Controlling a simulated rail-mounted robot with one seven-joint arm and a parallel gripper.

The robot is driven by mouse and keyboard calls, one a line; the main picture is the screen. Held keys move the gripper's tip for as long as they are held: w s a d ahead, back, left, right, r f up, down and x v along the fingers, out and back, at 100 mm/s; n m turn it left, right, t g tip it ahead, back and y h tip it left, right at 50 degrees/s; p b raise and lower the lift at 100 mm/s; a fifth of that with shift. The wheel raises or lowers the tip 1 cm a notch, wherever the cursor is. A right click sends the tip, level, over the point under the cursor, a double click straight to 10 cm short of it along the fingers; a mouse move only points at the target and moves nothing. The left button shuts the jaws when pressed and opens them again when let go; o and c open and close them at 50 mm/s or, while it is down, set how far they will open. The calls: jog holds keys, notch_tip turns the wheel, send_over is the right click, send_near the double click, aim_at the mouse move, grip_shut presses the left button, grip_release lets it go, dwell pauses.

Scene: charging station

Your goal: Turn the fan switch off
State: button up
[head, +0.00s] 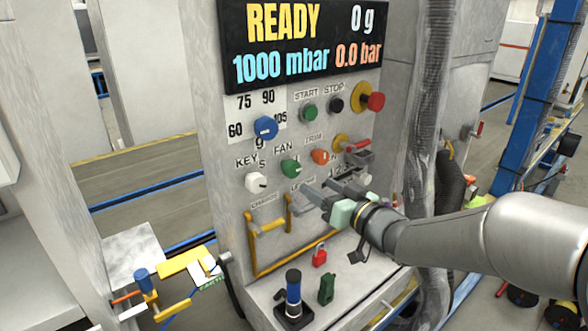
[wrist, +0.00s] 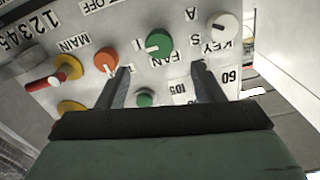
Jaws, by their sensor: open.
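The fan switch (head: 290,167) is a green round knob under the FAN label on the grey panel. It also shows in the wrist view (wrist: 158,43), where the panel appears upside down. Its white mark seems to point toward the "I" label. My gripper (head: 330,178) is open and empty, in front of the panel and to the right of the fan switch in the head view. In the wrist view my gripper's fingertips (wrist: 160,70) stand apart, with the fan knob beyond them, roughly between them. No contact with the knob is visible.
A white key knob (head: 256,182) and an orange trim knob (head: 320,156) flank the fan switch. Above are a blue dial (head: 265,127), a green start button (head: 310,111) and a red stop button (head: 375,101). A yellow handle (head: 268,226) sticks out below.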

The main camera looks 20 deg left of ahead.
aim_at(295, 171)
jog(key=x, duration=1.1)
jog(key=shift+w, duration=0.15)
jog(key=c, duration=1)
